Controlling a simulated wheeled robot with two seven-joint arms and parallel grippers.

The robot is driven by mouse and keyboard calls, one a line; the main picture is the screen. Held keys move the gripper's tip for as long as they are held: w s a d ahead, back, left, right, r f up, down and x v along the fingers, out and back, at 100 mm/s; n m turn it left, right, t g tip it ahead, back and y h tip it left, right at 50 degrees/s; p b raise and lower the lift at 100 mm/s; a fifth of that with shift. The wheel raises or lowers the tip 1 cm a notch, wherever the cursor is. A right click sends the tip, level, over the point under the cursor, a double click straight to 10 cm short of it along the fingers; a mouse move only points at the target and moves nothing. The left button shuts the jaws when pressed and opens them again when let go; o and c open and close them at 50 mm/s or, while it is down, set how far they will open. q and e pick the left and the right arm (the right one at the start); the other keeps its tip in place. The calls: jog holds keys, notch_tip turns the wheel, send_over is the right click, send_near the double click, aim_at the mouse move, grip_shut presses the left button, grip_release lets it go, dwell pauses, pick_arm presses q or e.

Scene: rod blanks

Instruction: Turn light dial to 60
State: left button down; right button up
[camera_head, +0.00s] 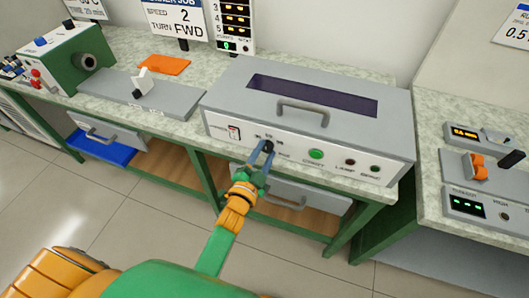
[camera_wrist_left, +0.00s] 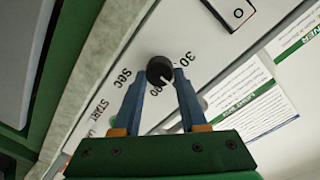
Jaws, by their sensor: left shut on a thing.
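The light dial (camera_head: 267,146) is a small black knob on the front panel of a grey box-shaped unit (camera_head: 350,130). In the left wrist view the dial (camera_wrist_left: 160,70) has a white pointer mark running towards the lower right of the picture. A printed 30 is readable just right of the knob; other numbers are partly hidden by the fingers. My left gripper (camera_head: 264,158) reaches up to the panel, its two blue fingers shut on the dial, one on each side; the fingertips (camera_wrist_left: 159,76) also show in the left wrist view. My right gripper is out of view.
The panel also has a rocker switch (camera_head: 234,132) to the left, a green button (camera_head: 316,154) and two small lamps to the right. A drawer handle (camera_head: 287,203) is below. A grey plate (camera_head: 180,102) and a green machine (camera_head: 75,60) stand to the left.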

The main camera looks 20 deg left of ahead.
pick_arm(q)
jog(key=shift+c, duration=2.2)
grip_release()
jog(key=s, duration=0.7)
jog(key=shift+a+r, duration=0.15)
jog(key=shift+a, duration=0.1)
